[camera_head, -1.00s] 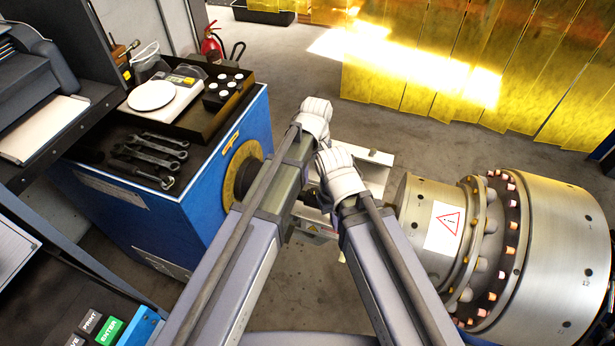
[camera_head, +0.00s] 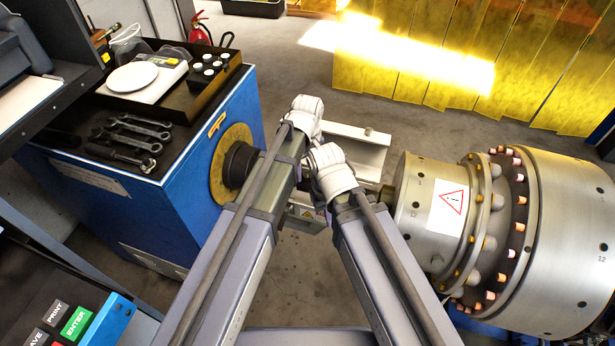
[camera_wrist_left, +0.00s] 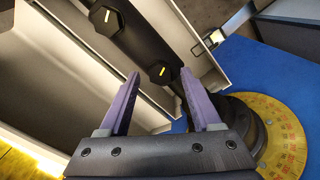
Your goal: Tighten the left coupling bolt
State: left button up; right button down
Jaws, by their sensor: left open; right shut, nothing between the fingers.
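I cannot tell which is the left coupling bolt. My left gripper (camera_wrist_left: 160,82) is open with nothing between its fingers. In the head view, my left gripper (camera_head: 303,116) and right gripper (camera_head: 331,170) show as white-covered ends close together, between cabinet and rotor. Their fingers and the bolts are hidden there. My right gripper is shut and empty.
A blue cabinet (camera_head: 175,215) with a yellow dial (camera_head: 222,178) stands left; a black tray (camera_head: 205,96) and several wrenches (camera_head: 135,133) lie on top. A large metal rotor (camera_head: 565,235) is at right. A pale metal channel (camera_head: 352,146) lies behind my grippers.

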pick_arm(q)
jog(key=shift+f, duration=0.3)
grip_shut()
dwell(0.4)
